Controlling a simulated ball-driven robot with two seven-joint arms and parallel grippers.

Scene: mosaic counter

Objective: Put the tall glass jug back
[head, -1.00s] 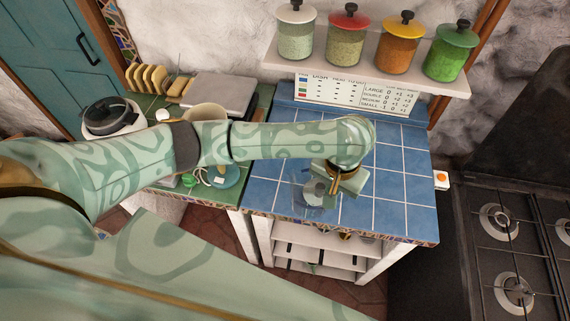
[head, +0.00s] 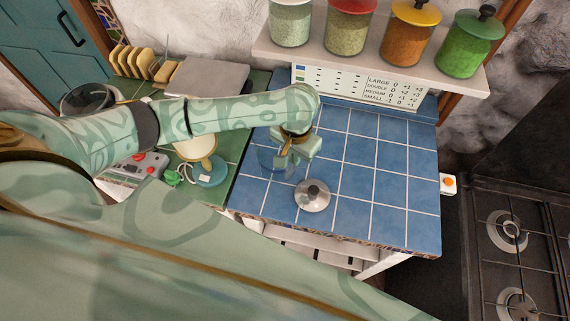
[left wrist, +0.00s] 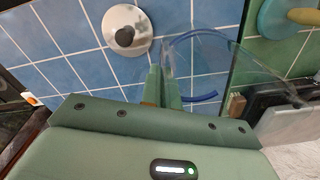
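The tall glass jug (head: 270,160) is clear with a blue tint. In the head view it is over the blue tiled counter, near its left edge, partly behind my left gripper (head: 290,155). In the left wrist view the jug (left wrist: 205,50) shows as a faint clear outline with a blue ring. My left gripper's fingers (left wrist: 162,85) are close together at the jug's side and appear shut on it; the exact grip spot is hard to see. I cannot tell whether the jug touches the tiles. My right gripper is not in view.
A steel lid with a black knob (head: 312,195) lies on the blue tiles (head: 375,190), whose right side is clear. A shelf of jars (head: 375,62) hangs behind.

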